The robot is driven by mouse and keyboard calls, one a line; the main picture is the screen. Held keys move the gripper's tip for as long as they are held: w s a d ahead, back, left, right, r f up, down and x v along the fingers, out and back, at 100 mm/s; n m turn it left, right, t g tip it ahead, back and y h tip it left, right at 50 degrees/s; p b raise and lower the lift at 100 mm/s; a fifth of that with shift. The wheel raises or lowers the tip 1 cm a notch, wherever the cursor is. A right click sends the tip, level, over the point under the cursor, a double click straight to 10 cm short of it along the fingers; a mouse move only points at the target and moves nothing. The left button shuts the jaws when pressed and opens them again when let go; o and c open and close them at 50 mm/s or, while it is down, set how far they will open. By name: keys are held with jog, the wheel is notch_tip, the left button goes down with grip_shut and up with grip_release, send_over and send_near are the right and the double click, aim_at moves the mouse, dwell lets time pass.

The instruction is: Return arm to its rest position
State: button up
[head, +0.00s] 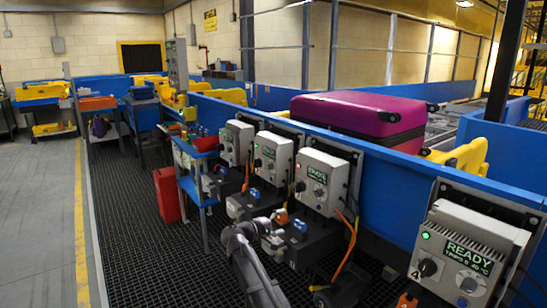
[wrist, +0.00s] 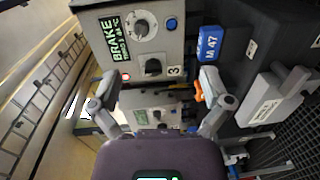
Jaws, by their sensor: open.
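My gripper (wrist: 158,84) is open in the wrist view, its two fingers spread wide with nothing between them. In the head view my grey arm reaches up from the bottom centre, in front of the drive boxes. My fingers are hard to make out there.
A READY drive box (head: 463,258) stands at the right, and a BRAKE box (head: 318,180) nearer the middle. A magenta suitcase (head: 358,114) rests behind the blue conveyor wall (head: 400,185). A blue cart (head: 195,160) and red bin (head: 167,195) stand left.

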jog(key=s+d+f+m+g+y, duration=0.4)
jog(key=s+d+f+g+y, duration=0.25)
jog(key=s+d+f, duration=0.65)
jog(key=s+d+f+m+g+y, duration=0.15)
jog(key=s+y, duration=0.25)
jog(key=s, duration=0.4)
jog(key=s+f+m+g+y, duration=0.1)
jog(key=s+f+g+y, duration=0.15)
jog(key=s, duration=0.55)
notch_tip(320, 180, up, 25)
jog(key=y+p, duration=0.1)
jog(key=p, duration=2.4)
jog(key=shift+s+r+t+p, duration=0.2)
jog(key=shift+s+t+p, duration=0.15)
jog(key=shift+t, duration=0.1)
jog(key=shift+a, duration=0.15)
